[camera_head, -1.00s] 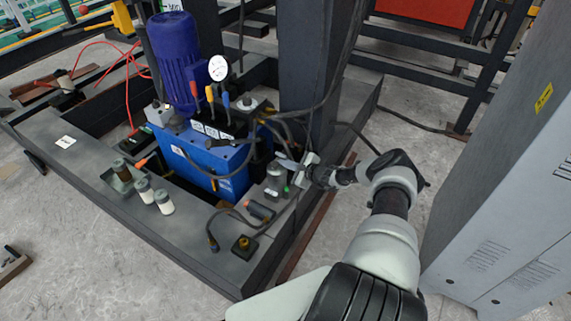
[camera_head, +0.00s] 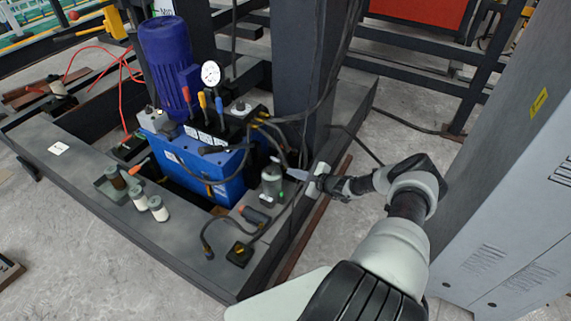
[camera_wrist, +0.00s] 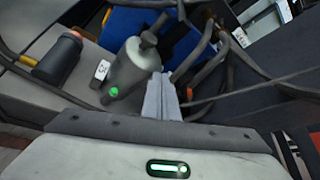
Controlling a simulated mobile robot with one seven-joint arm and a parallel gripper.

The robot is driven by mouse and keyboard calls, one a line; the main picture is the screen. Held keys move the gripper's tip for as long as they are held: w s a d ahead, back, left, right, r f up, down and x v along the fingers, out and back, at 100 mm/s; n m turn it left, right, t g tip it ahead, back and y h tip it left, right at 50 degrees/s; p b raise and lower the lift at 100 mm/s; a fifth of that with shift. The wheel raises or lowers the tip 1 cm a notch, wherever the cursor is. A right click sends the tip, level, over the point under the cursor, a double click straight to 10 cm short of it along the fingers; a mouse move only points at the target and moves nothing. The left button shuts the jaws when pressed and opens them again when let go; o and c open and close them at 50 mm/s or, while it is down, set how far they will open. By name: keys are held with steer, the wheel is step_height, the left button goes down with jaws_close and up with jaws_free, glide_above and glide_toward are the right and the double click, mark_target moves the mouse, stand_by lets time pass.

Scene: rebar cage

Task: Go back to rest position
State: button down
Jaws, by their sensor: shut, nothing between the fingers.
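My gripper (camera_head: 298,174) is at the end of my arm, near the right edge of the dark steel frame, beside the upright column. Its fingers are together with nothing between them; they also show shut in the wrist view (camera_wrist: 162,97). A grey cylinder with a green dot (camera_head: 271,181) stands on the frame just left of the fingertips. In the wrist view this cylinder (camera_wrist: 130,70) is just past and left of the fingers. I cannot tell whether they touch it.
A blue hydraulic unit (camera_head: 205,170) with a motor (camera_head: 166,60) and gauge stands behind. Loose black cables (camera_head: 290,145) hang near the gripper. The dark column (camera_head: 300,75) is close behind it. A grey cabinet (camera_head: 510,190) stands right of my arm. Floor between is clear.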

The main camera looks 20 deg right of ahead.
steer(key=s+a+r+n+g+y, duration=0.1)
steer(key=s+a+r+n+g, duration=0.2)
steer(key=a+r+n, duration=0.6)
steer(key=s+a+r+n+g, duration=0.2)
steer(key=a+r+n+g, duration=0.15)
steer(key=r, duration=1.05)
steer(key=s+a+r+n+g+y, duration=0.1)
steer(key=s+a+r+n+g, duration=0.15)
steer(key=a+r+n, duration=0.6)
steer(key=s+a+r+n+h+p, duration=0.1)
steer(key=s+a+r+h, duration=0.1)
steer(key=s+r, duration=0.65)
steer(key=s+a+r+n+h, duration=0.1)
steer(key=s+a+r+h, duration=0.15)
steer(key=s+r, duration=0.55)
steer(key=s+d+r+n+t+h, duration=0.1)
steer(key=s+r, duration=0.1)
steer(key=s, duration=0.4)
steer(key=s+d+r+n+t+h, duration=0.1)
steer(key=s+d+r, duration=0.15)
steer(key=s, duration=0.45)
step_height(320, 180, up, 23)
steer(key=p, duration=2.2)
steer(key=shift+a+f, duration=0.15)
steer(key=shift+a, duration=0.15)
